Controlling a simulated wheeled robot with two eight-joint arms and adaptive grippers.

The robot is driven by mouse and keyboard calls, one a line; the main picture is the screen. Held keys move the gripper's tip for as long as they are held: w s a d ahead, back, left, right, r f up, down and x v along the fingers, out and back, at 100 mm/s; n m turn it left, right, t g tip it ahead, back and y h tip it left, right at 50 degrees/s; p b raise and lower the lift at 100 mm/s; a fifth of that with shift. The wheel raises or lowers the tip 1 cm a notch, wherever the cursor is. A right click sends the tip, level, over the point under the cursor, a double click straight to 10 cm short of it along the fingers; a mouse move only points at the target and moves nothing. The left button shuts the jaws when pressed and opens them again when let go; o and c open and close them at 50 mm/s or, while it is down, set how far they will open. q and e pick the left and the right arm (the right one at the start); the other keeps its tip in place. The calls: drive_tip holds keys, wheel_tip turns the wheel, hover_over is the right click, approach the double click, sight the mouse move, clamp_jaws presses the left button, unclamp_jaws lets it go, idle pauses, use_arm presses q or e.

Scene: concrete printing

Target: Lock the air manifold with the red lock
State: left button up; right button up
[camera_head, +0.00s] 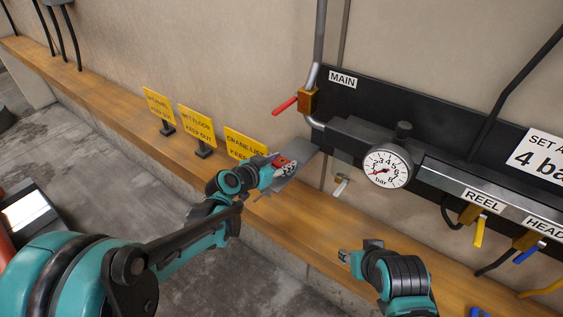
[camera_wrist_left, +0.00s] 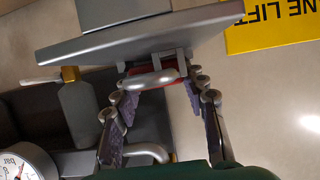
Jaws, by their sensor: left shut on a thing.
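The red lock (camera_head: 281,161) is in my left gripper (camera_head: 284,168), at the left end of the air manifold (camera_head: 350,135). In the left wrist view the red lock (camera_wrist_left: 172,70) sits between the fingertips of my left gripper (camera_wrist_left: 160,85), its grey shackle facing the camera, close against a grey plate (camera_wrist_left: 130,35). Whether the lock touches or engages the plate is unclear. The main valve (camera_head: 308,100) has a red handle (camera_head: 285,105) pointing left, away from the pipe. My right gripper (camera_head: 344,256) is low, in front of the manifold, its fingers hardly distinguishable.
A pressure gauge (camera_head: 387,166) is on the manifold front. A small valve (camera_head: 341,185) hangs below it. Yellow (camera_head: 480,230) and blue (camera_head: 529,252) handles are at right. Yellow signs (camera_head: 197,126) stand along the wooden ledge (camera_head: 110,110) beside my left arm.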

use_arm(q)
drive_tip(key=shift+r, duration=0.15)
drive_tip(key=shift+r+p, duration=1.05)
drive_tip(key=shift+r, duration=0.2)
drive_tip(key=shift+f, duration=0.15)
drive_tip(key=shift+f+b, duration=1.3)
drive_tip(key=shift+b, duration=0.05)
drive_tip(key=shift+r, duration=0.1)
drive_tip(key=shift+r, duration=0.1)
drive_tip(key=shift+r+p, duration=1.1)
drive_tip(key=shift+r, duration=0.15)
